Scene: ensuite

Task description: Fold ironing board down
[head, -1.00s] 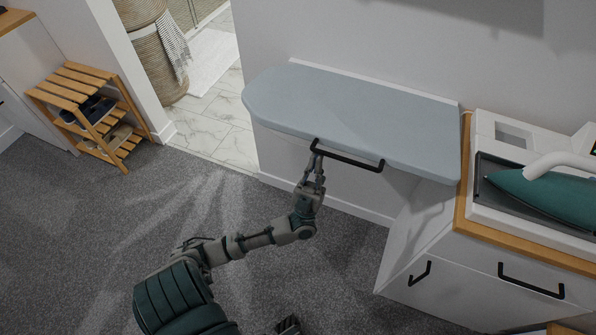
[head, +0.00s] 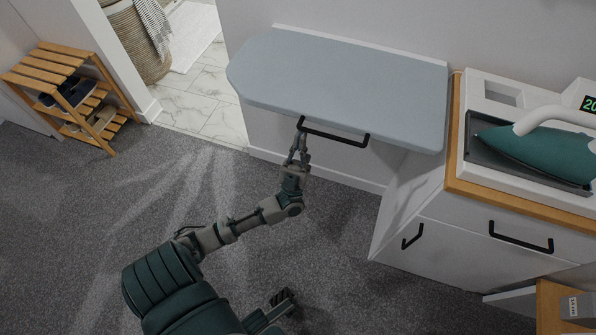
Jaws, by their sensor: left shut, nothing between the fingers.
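The ironing board (head: 340,85) is a light blue-grey panel standing out level from the wall. A black bar handle (head: 335,135) runs along its front edge. My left gripper (head: 299,140) is shut with nothing between its fingers. Its fingertips are at the left end of the handle, just below the board's edge; whether they touch it I cannot tell. My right gripper (head: 283,299) shows only in part at the bottom of the view, low over the carpet, and its fingers are not clear.
A white cabinet (head: 440,225) with black handles stands right of the board, with a green iron (head: 535,152) on its stand on top. A wooden shoe rack (head: 75,95) is at the left. A wooden-topped piece (head: 560,300) is at bottom right. The carpet between is clear.

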